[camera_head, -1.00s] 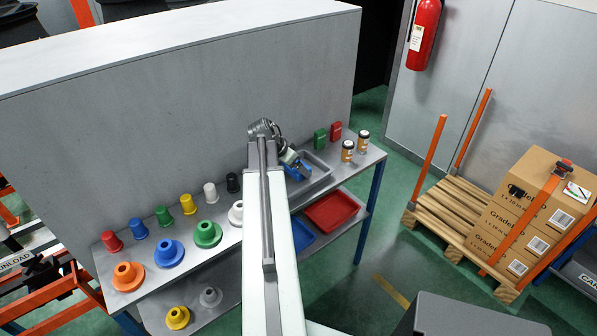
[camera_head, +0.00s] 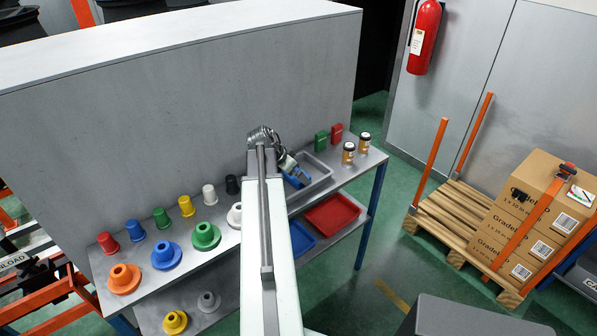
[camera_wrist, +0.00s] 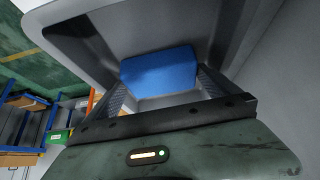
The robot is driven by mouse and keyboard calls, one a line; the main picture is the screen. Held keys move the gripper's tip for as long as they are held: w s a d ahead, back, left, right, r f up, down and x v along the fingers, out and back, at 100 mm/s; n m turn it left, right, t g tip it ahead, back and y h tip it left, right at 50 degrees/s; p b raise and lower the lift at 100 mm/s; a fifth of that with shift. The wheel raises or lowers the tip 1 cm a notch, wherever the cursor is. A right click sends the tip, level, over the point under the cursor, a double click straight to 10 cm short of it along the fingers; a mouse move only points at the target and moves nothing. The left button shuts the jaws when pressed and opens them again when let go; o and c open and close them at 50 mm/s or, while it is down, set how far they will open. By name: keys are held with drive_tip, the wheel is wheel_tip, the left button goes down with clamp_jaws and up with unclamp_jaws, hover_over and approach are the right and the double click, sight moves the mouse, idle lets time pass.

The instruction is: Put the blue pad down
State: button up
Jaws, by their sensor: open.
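The blue pad (camera_wrist: 160,70) lies between and just beyond the fingertips in the wrist view, inside a grey tray (camera_wrist: 228,35). In the head view only a bit of the blue pad (camera_head: 301,180) shows beside my gripper (camera_head: 291,168), over the grey tray (camera_head: 322,170) on the bench top. My gripper (camera_wrist: 162,84) is open, with one finger at each side of the pad. Whether either finger touches the pad, and how the pad's underside rests, I cannot tell.
Green (camera_head: 320,141) and red (camera_head: 337,134) blocks and two jars (camera_head: 348,153) stand right of the tray. Coloured spindles, among them a green one (camera_head: 206,236), stand to the left. A grey partition (camera_head: 180,110) rises behind the bench. Red (camera_head: 333,214) and blue trays lie on the lower shelf.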

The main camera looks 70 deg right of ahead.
drive_tip(key=p+v, duration=0.8)
drive_tip(key=v, duration=0.3)
drive_tip(key=shift+a+r+p, duration=0.15)
drive_tip(key=shift+a+p, duration=0.05)
drive_tip(key=shift+p, duration=0.2)
drive_tip(key=shift+w, duration=0.15)
